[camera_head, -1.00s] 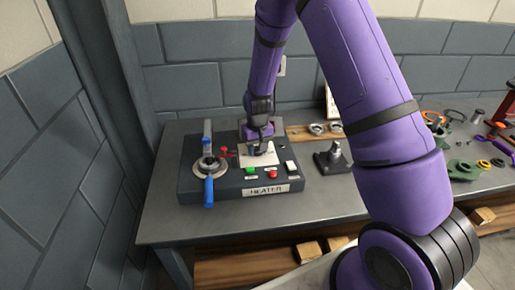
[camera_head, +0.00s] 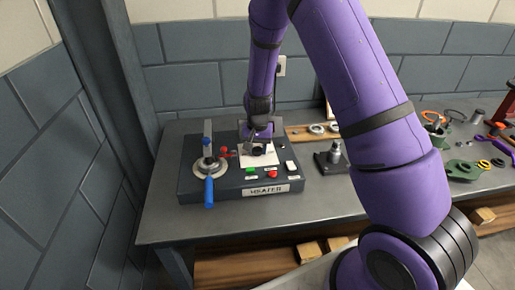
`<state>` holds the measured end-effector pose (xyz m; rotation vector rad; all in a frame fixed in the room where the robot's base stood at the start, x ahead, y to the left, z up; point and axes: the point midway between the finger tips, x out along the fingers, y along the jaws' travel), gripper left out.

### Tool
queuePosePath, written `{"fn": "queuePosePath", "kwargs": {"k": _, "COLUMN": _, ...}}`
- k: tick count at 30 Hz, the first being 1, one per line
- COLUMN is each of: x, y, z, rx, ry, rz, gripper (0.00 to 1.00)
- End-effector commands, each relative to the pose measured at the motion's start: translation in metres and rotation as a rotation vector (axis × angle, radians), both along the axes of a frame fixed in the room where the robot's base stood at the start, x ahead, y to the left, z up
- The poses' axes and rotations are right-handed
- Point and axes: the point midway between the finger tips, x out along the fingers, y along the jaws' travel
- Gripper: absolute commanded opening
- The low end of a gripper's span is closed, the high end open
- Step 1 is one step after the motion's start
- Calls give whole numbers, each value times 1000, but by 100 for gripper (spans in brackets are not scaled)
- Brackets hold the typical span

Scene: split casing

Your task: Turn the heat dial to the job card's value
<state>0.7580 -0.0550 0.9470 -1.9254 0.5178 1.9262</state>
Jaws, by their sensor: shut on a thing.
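The heater box (camera_head: 225,194), labelled HEATER, stands at the left end of the bench. A white dial plate (camera_head: 247,162) lies on its top, with the dark heat dial (camera_head: 258,150) on it. My gripper (camera_head: 258,143) points down over the plate and is shut on the dial. The fingers and the dial are small and dark, so the dial's pointer and scale cannot be read. I cannot make out a job card with a readable value.
A blue-handled lever (camera_head: 209,190) on a round metal seat is left of the plate. A green button (camera_head: 251,170), a red button (camera_head: 272,174) and a white switch (camera_head: 291,165) sit in front. A metal post on a base (camera_head: 334,160) stands to the right.

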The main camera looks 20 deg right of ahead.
Motion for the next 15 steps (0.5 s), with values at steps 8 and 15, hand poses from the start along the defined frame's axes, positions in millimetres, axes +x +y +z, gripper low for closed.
{"fn": "queuePosePath", "kwargs": {"k": 8, "x": 1, "y": 0, "z": 0, "rx": 0, "ry": -2, "rz": 1, "gripper": 16}}
{"fn": "queuePosePath", "kwargs": {"k": 15, "x": 0, "y": 0, "z": 0, "rx": 0, "ry": -1, "rz": 2, "gripper": 66}}
